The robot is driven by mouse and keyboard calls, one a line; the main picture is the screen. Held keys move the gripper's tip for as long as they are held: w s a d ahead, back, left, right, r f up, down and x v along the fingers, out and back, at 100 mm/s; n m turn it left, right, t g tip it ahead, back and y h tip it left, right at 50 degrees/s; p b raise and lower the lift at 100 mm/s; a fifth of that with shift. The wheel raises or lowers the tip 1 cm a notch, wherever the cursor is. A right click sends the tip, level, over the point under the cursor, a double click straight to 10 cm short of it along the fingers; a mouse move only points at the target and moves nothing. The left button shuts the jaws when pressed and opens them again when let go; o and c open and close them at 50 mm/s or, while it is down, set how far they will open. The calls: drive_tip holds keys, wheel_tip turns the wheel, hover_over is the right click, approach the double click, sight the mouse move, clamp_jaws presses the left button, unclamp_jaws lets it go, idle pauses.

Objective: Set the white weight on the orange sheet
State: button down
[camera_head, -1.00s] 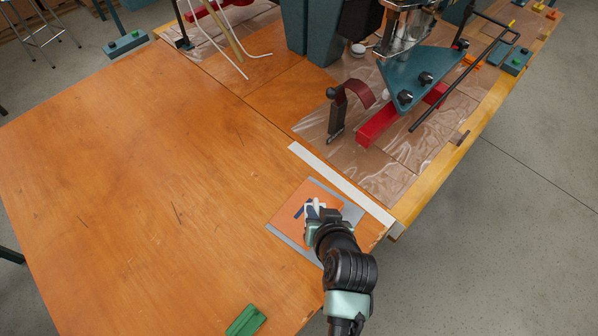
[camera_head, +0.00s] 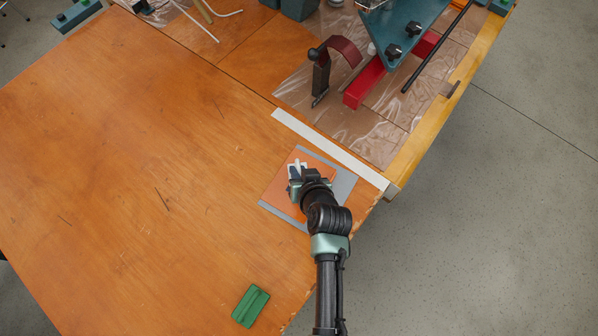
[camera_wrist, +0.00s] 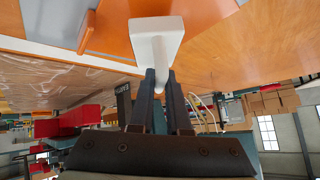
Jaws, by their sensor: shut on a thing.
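The white weight (camera_head: 297,165) is held in my gripper (camera_head: 297,180) over the far part of the orange sheet (camera_head: 274,190). In the wrist view my gripper (camera_wrist: 159,84) has its dark fingers shut on the weight's narrow stem, and the weight's white block (camera_wrist: 156,38) shows beyond the fingertips. The orange sheet (camera_wrist: 115,22) is behind the block there. I cannot tell whether the weight touches the sheet. The orange sheet lies on a larger grey sheet (camera_head: 342,184), and my arm hides its near right part.
A white strip (camera_head: 325,150) lies just beyond the sheets. A green block (camera_head: 250,305) sits near the table's front edge. A dark red curved clamp (camera_head: 335,60) and a red bar (camera_head: 364,85) stand on the plastic-covered area behind. The wooden table (camera_head: 130,180) is wide and bare at left.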

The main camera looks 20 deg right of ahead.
drive_tip(key=shift+w+f, duration=0.15)
drive_tip(key=shift+f, duration=0.5)
drive_tip(key=shift+f, duration=0.15)
drive_tip(key=c, duration=0.9)
unclamp_jaws()
drive_tip(key=shift+f, duration=0.1)
